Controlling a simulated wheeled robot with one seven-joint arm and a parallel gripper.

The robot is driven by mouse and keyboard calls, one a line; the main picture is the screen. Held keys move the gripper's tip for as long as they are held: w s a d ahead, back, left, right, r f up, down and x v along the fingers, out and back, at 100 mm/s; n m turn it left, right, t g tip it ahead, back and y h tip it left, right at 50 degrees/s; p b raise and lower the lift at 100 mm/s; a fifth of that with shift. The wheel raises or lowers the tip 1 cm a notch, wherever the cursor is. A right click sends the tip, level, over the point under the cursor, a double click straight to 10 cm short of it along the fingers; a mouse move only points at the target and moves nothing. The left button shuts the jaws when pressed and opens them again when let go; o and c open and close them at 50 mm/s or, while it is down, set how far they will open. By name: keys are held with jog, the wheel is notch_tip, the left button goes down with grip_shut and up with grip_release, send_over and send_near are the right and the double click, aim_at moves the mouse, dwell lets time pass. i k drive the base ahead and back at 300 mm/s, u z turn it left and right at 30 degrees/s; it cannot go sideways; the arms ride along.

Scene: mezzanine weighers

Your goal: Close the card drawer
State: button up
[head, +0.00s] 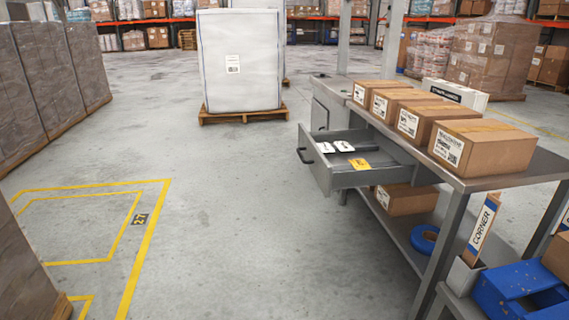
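The card drawer (344,180) is a grey metal drawer in the near side of a steel workbench (535,165). It is pulled well out to the left, over the floor. A dark bar handle (304,156) is on its front panel. White cards (336,147) and a yellow card (360,164) lie inside the drawer. My gripper is not in view.
Several cardboard boxes (484,148) stand in a row on the bench top. A box (407,199) and a blue roll (424,238) are on the lower shelf. A wrapped pallet load (240,60) stands behind. The floor left of the drawer is clear.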

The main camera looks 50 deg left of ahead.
aim_at(390, 165)
jog(key=k, duration=0.7)
jog(key=u, duration=1.5)
jog(key=i, duration=0.3)
jog(key=u, duration=0.1)
